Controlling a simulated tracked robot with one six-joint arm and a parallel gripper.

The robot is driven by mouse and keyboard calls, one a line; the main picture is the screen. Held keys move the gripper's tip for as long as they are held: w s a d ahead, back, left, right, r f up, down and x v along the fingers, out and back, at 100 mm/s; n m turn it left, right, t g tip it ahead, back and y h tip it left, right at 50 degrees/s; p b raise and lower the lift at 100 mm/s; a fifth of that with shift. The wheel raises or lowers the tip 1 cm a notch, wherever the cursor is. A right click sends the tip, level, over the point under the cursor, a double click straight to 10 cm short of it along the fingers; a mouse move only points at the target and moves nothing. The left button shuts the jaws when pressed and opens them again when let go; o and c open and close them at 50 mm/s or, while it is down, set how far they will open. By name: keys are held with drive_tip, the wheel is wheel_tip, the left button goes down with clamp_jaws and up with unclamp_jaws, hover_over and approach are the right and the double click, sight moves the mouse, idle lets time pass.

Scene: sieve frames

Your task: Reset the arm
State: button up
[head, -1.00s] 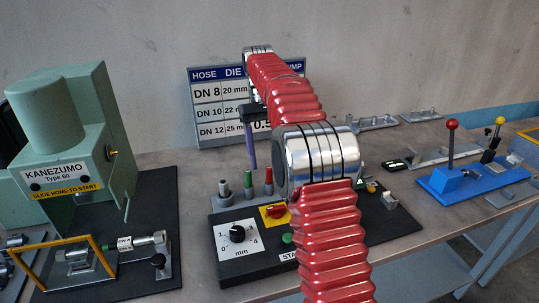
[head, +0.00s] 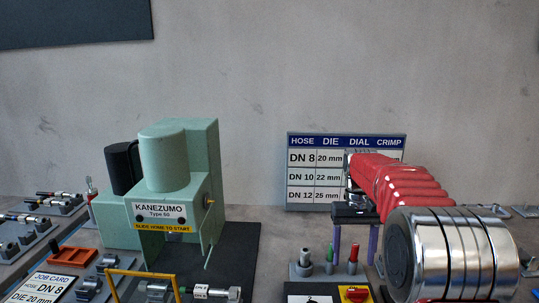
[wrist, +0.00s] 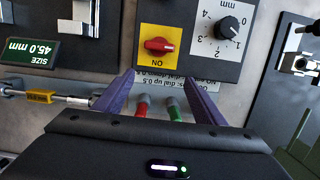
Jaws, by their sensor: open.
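My gripper (head: 355,242) shows in the head view below the wall chart, its two purple fingers pointing down and apart. In the wrist view my gripper (wrist: 158,92) is open, with nothing held between the fingers. My red arm crosses the right side of the head view and hides part of the bench and chart.
The green KANEZUMO press (head: 180,190) stands at left centre, with a yellow frame (head: 146,287) before it. A control panel with a red switch (wrist: 158,45) and a mm dial (wrist: 230,27) lies near the fingers. The hose chart (head: 310,170) stands behind. Orange tray (head: 72,258) and job card (head: 45,288) lie left.

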drive_tip(key=s+a+r+t, duration=0.1)
drive_tip(key=s+a+t, duration=0.1)
drive_tip(key=s, duration=0.7)
drive_tip(key=s+a+r+t, duration=0.1)
drive_tip(key=s+a+t, duration=0.1)
drive_tip(key=s, duration=0.8)
drive_tip(key=s+a+r+t, duration=0.1)
drive_tip(key=s+a+t, duration=0.2)
drive_tip(key=s, duration=0.7)
drive_tip(key=shift+s+r+n+t, duration=0.2)
drive_tip(key=shift+r+n+t, duration=0.15)
drive_tip(key=shift+n+t, duration=0.05)
